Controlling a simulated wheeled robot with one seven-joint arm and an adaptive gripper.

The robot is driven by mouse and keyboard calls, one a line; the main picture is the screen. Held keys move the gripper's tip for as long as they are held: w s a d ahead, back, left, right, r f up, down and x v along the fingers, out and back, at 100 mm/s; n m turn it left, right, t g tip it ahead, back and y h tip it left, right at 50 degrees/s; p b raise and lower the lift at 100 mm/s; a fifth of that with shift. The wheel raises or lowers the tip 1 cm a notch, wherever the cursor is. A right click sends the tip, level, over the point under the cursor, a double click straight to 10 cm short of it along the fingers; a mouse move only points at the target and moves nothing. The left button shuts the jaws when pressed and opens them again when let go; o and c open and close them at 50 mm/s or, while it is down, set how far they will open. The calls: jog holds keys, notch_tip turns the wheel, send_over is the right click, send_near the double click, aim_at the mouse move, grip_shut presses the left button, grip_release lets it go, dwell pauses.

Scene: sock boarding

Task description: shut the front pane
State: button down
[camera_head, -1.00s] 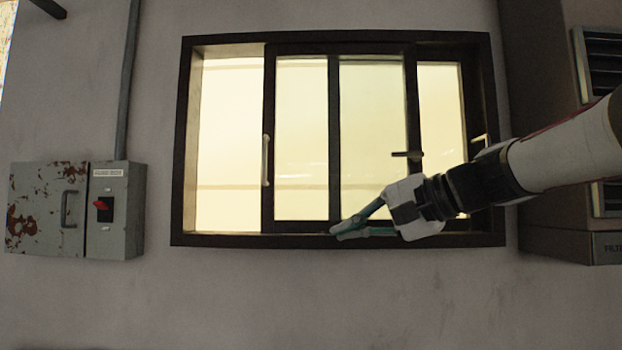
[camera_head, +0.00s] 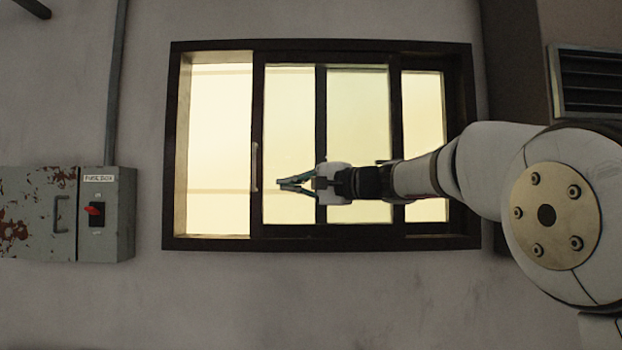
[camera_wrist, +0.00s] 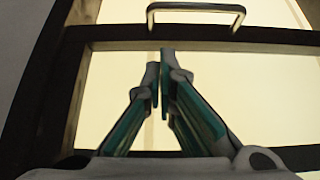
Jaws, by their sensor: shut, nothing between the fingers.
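The sliding window's front pane has a dark frame whose left upright (camera_head: 257,120) carries a pale bar handle (camera_head: 254,167). To its left is a bright open-looking gap (camera_head: 218,150). My gripper (camera_head: 279,184) is shut and empty in front of the glass, just right of the handle and slightly lower. In the wrist view my gripper (camera_wrist: 158,62) points at the dark upright (camera_wrist: 200,40), with the handle (camera_wrist: 197,9) beyond the tips and apart from them. My arm hides part of the right-hand panes. I cannot tell whether the fingers touch the glass.
A rusty grey fuse box (camera_head: 106,215) with a red switch is on the wall at left, below a conduit (camera_head: 116,80). A vent (camera_head: 590,80) is at the right. The outer window frame (camera_head: 320,244) stands around the panes. The wall below is clear.

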jog(key=a, duration=0.2)
jog(key=s+a+p, duration=0.1)
jog(key=shift+a, duration=0.4)
jog(key=shift+w, duration=0.1)
jog(key=a+b, duration=0.2)
jog(key=a, duration=1.6)
